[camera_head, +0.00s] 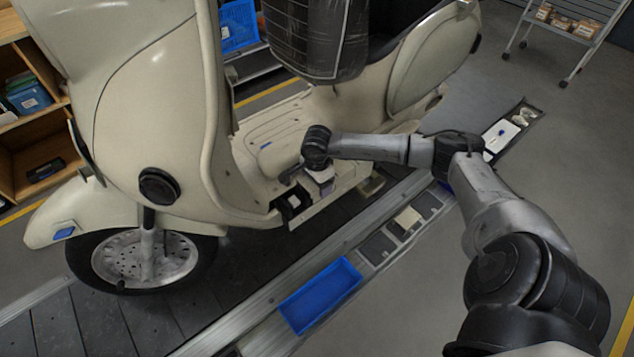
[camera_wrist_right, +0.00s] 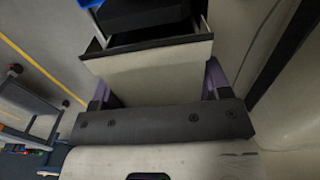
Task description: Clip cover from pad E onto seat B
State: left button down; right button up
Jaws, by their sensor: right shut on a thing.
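My right gripper (camera_head: 316,183) reaches down at the scooter's footboard edge. In the right wrist view its two purple-edged fingers (camera_wrist_right: 158,82) are shut on the sides of a cream cover (camera_wrist_right: 150,76) with a dark rim. A black open-topped seat (camera_wrist_right: 145,18) shows just beyond the cover; I cannot tell whether they touch. In the head view a dark seat (camera_head: 292,203) with a white patch sits beside the gripper. Another cream piece (camera_head: 408,218) lies on a pad along the rail. Pad and seat letters are not readable. My left gripper is not in view.
The cream scooter (camera_head: 165,100) stands on the dark slat conveyor (camera_head: 125,318). A blue tray (camera_head: 320,292) and dark pads (camera_head: 378,248) line the near rail. A white tray (camera_head: 502,134) lies farther along. A shelf trolley (camera_head: 568,35) stands at the back right.

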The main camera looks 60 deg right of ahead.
jog(key=o, duration=1)
jog(key=shift+s+f, duration=0.1)
jog(key=shift+s, duration=0.15)
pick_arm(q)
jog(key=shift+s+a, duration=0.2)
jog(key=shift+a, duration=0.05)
pick_arm(e)
jog(key=shift+o, duration=0.2)
jog(key=shift+r, duration=0.2)
pick_arm(q)
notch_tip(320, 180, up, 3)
jog(key=p, duration=0.3)
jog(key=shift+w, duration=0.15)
pick_arm(e)
notch_tip(320, 180, up, 14)
jog(key=shift+f, duration=0.2)
jog(key=shift+a, duration=0.1)
